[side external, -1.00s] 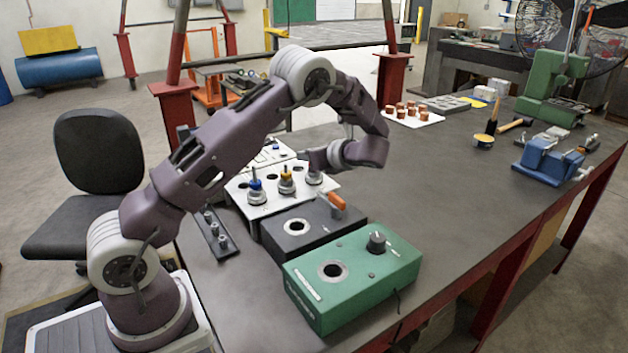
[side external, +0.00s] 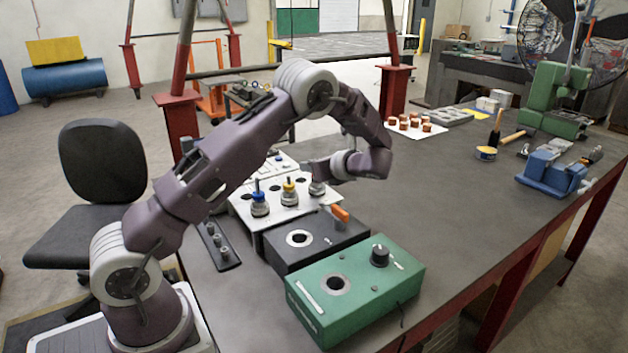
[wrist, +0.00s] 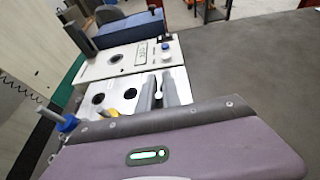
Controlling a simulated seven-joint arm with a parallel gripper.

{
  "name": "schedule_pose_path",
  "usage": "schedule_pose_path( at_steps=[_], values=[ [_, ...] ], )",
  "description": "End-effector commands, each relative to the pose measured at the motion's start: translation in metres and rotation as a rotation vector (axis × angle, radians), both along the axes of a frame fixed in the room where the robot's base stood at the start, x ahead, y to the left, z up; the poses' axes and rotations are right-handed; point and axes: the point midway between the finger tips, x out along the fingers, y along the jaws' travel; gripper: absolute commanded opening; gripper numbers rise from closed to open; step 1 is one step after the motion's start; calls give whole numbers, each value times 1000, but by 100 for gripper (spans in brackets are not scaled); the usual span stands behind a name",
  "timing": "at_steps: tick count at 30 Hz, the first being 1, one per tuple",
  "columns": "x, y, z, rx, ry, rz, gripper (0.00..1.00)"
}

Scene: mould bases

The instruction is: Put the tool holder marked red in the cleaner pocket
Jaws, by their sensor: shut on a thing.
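My gripper (side external: 315,178) is at the right end of the white rack (side external: 248,212). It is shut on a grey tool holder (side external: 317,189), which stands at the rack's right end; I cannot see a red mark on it. In the wrist view, the two fingers of my gripper (wrist: 162,93) reach down over the rack and the holder is hidden. A blue-topped holder (side external: 260,206) and a yellow-topped holder (side external: 289,193) stand to its left. I cannot tell for sure which unit is the cleaner.
A black box (side external: 328,246) with a round pocket and orange handle stands in front of the rack. A green box (side external: 372,290) with a pocket and black knob is nearer. Behind the rack is a white unit (wrist: 145,58) with one hole.

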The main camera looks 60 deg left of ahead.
Motion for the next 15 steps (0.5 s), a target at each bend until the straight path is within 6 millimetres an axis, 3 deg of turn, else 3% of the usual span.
schedule_pose_path(
  at_steps=[9,15],
  values=[
    [0,0,72,3,-8,1,0],
    [1,0,107,3,-7,1,0]
  ],
)
